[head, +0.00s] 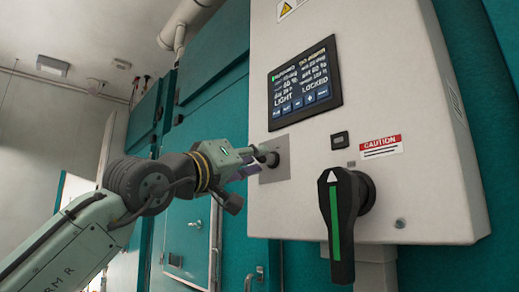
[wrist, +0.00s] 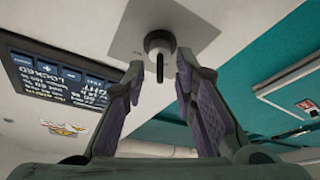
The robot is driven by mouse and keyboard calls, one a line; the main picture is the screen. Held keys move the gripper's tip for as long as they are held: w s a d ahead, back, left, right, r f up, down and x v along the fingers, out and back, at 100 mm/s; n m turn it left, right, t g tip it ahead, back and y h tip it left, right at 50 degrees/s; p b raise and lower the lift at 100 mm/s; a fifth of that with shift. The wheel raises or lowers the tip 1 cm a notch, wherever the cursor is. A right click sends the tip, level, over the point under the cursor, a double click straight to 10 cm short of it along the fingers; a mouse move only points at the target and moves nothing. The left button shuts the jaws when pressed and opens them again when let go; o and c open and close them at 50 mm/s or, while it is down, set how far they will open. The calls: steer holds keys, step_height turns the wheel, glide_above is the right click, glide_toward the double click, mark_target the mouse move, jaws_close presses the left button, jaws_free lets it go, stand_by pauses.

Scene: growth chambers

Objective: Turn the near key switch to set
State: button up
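The key switch (wrist: 158,42) is a dark round knob with a slot-like black key, on a grey square plate (wrist: 195,18) on the white control box. In the wrist view it sits just beyond and between my fingertips. My gripper (wrist: 161,62) is open, with a finger on each side and a clear gap between them. In the head view the switch (head: 270,158) is at my gripper (head: 256,158), partly hidden by it. Whether a finger touches the knob cannot be told. The screen (head: 304,84) above the switch reads LIGHT and LOCKED.
A large black rotary handle (head: 340,220) with a green stripe projects from the box, right of and below the switch. A red caution label (head: 380,146) and a small black button (head: 340,140) are nearby. Teal chamber doors (head: 205,110) stand behind my arm.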

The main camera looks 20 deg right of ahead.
mark_target(264, 158)
steer(key=shift+x, duration=1.2)
steer(key=shift+c, duration=0.5)
jaws_close()
